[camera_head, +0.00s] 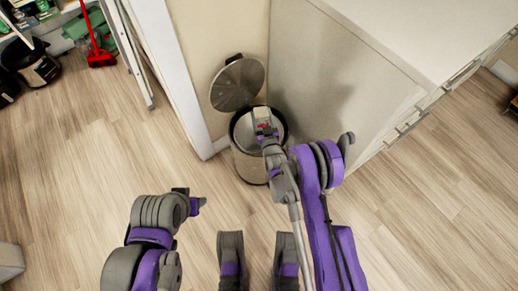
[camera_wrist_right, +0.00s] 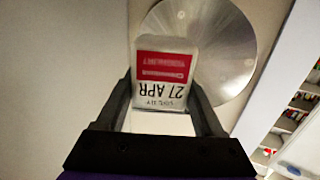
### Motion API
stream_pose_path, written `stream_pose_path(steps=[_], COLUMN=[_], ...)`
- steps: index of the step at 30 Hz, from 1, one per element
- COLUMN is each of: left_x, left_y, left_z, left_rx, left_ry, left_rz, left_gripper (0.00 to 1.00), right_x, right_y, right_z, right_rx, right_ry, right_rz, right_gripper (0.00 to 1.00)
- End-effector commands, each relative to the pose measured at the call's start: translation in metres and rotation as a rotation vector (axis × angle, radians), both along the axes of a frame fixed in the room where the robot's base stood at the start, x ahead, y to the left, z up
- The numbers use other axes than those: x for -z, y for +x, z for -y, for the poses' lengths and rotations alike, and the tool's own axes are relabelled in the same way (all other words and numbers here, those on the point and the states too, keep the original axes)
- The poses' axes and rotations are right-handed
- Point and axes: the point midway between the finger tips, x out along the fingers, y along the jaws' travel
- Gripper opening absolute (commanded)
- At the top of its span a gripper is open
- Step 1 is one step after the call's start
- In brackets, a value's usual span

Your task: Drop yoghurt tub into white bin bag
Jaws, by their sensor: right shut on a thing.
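The yoghurt tub (camera_head: 263,116) is a small white tub with a red label; in the right wrist view its printed face (camera_wrist_right: 163,78) shows a date upside down. My right gripper (camera_head: 267,132) is shut on it, with one finger on each side, and holds it over the mouth of the bin. The white bin bag (camera_head: 243,131) lines the round metal bin (camera_head: 250,167), and part of it is hidden behind my gripper. My left arm (camera_head: 158,214) is folded at the lower left; its fingers cannot be made out.
The bin's round metal lid (camera_head: 238,84) stands open against the wall behind it. A white cabinet (camera_head: 335,95) is close on the right, and a door frame (camera_head: 180,85) on the left. A red dustpan (camera_head: 100,58) lies at the upper left. The wooden floor in front is clear.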

Motion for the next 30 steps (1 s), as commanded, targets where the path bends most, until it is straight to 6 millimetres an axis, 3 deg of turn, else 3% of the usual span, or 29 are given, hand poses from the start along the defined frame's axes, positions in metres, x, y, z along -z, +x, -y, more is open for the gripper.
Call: stream_pose_path(steps=[8,18,29,30], left_x=[0.009,0.027,0.028,0.028], left_y=[0.001,0.005,0.005,0.005], left_z=[0.000,0.000,0.000,0.000], left_rx=[0.000,0.000,0.000,0.000], left_ry=[0.000,0.000,0.000,0.000], left_rz=[-0.002,-0.004,-0.004,-0.004], left_gripper=[0.50,0.50,0.50,0.50], right_x=[0.019,0.057,0.063,0.063], right_y=[0.000,0.000,0.000,0.000], right_z=[-0.001,-0.001,-0.001,-0.001], right_rx=[-0.003,-0.003,-0.003,-0.003], right_ry=[0.000,0.001,0.001,0.001], right_rz=[0.001,0.002,0.002,0.002], right_gripper=[0.10,0.10,0.10,0.75])
